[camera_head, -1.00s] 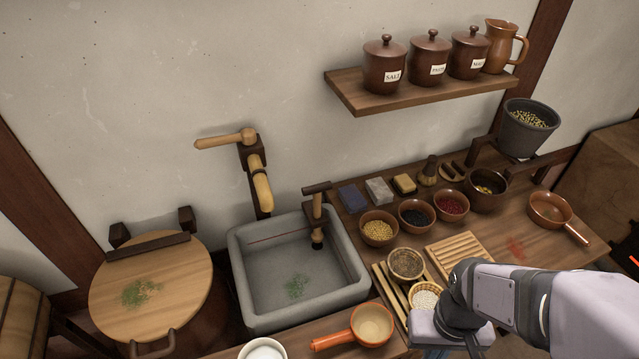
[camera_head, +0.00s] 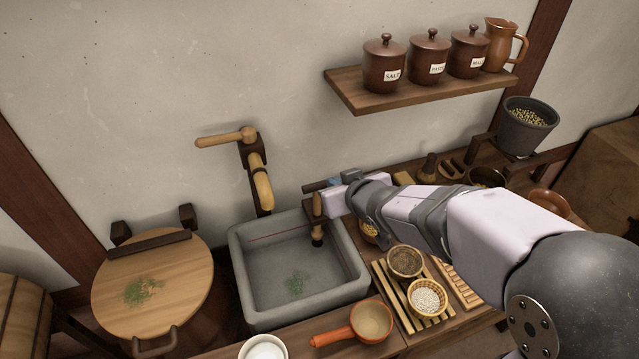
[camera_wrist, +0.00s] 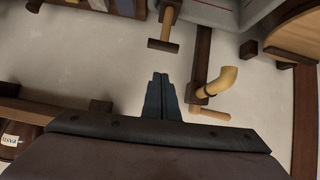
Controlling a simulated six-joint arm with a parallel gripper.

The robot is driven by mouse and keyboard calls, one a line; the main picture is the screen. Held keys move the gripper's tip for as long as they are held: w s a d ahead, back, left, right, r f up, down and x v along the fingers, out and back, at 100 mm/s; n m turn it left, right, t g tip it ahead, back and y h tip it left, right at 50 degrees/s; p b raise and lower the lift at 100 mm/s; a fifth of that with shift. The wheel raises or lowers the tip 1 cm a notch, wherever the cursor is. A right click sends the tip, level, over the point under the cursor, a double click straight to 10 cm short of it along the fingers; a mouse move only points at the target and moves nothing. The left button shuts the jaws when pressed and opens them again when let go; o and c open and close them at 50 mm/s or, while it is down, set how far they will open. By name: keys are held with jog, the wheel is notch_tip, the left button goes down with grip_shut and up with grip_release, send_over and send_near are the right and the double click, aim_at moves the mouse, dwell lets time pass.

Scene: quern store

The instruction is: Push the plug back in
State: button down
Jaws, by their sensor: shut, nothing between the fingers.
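The plug (camera_head: 317,232) is a pale wooden stem with a dark lower end, at the back right inside the grey stone sink (camera_head: 240,280). A dark crossbar (camera_head: 313,187) tops it; the T shape also shows in the wrist view (camera_wrist: 163,45). In the head view, my gripper (camera_head: 338,182) is close to the crossbar's right end; I cannot tell if they touch. In the wrist view, my gripper's fingers (camera_wrist: 160,78) are together and empty, with a visible gap to the T shape. Whether the plug's lower end sits in a drain is unclear.
A wooden spout (camera_head: 261,185) with a lever (camera_head: 225,139) projects from the wall left of the plug. Bowls and a rack (camera_head: 385,285) crowd the counter at right. A shelf (camera_head: 430,92) with jars hangs above.

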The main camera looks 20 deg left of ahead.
jog(key=shift+a+r+m, duration=0.3)
jog(key=shift+r, duration=0.05)
jog(key=shift+f, duration=0.1)
jog(key=s+d+f+p+x, duration=0.1)
jog(key=f+p+x, duration=0.1)
jog(key=x, duration=1)
jog(key=shift+w+a+f, duration=0.2)
jog(key=shift+a+f, duration=0.05)
dwell(0.4)
